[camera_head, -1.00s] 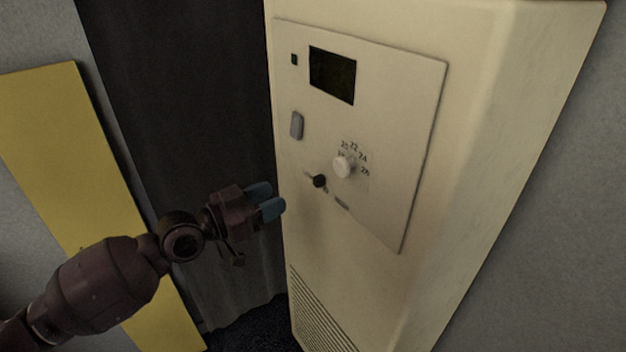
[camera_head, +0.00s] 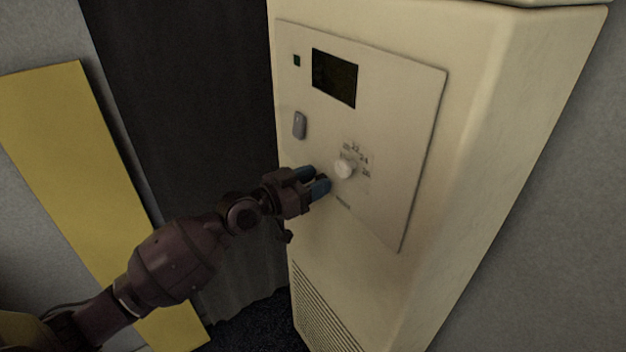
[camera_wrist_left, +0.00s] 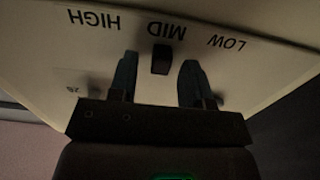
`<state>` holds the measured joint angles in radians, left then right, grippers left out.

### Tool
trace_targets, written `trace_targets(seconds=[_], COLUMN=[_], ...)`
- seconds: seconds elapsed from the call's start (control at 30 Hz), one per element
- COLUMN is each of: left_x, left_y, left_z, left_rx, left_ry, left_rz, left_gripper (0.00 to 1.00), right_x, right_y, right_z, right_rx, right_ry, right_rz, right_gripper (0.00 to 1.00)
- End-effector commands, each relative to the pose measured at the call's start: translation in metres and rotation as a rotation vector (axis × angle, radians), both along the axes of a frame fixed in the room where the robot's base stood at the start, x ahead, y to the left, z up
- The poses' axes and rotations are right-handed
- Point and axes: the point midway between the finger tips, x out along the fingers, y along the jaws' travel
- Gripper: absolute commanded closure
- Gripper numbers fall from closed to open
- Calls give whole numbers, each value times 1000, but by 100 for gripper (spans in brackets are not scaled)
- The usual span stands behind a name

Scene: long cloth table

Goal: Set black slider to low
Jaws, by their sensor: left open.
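The black slider (camera_wrist_left: 161,60) shows in the left wrist view, at the MID mark, with HIGH to its left and LOW to its right; the lettering is upside down there. My left gripper (camera_wrist_left: 158,72) is open, its two blue fingers on either side of the slider, with gaps on both sides. In the head view my left gripper (camera_head: 318,182) is at the control panel (camera_head: 405,130), its fingertips largely hiding the slider. My right gripper is not in view.
The panel is on a cream cabinet (camera_head: 490,150). A white round knob (camera_head: 345,168) with numbers sits just right of my fingertips. A grey switch (camera_head: 299,125) and a dark screen (camera_head: 334,77) are above. A yellow board (camera_head: 75,170) leans at the left.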

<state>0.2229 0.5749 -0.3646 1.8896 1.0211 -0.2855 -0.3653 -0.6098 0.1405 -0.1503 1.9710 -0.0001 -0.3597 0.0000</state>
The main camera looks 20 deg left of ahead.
Motion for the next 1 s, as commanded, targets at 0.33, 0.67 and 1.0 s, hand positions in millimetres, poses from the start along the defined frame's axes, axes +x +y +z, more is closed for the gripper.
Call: trace_targets(seconds=[0.33, 0.67, 1.0], left_x=[0, 2, 21], left_y=[0, 3, 27], left_z=[0, -1, -3], left_rx=[0, 1, 4], left_ry=[0, -2, -7], left_rz=[0, 0, 0], left_gripper=[98, 100, 100], right_x=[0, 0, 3], right_y=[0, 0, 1], right_z=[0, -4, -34], right_rx=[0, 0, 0], right_ry=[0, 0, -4], right_rz=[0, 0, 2], right_gripper=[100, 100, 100])
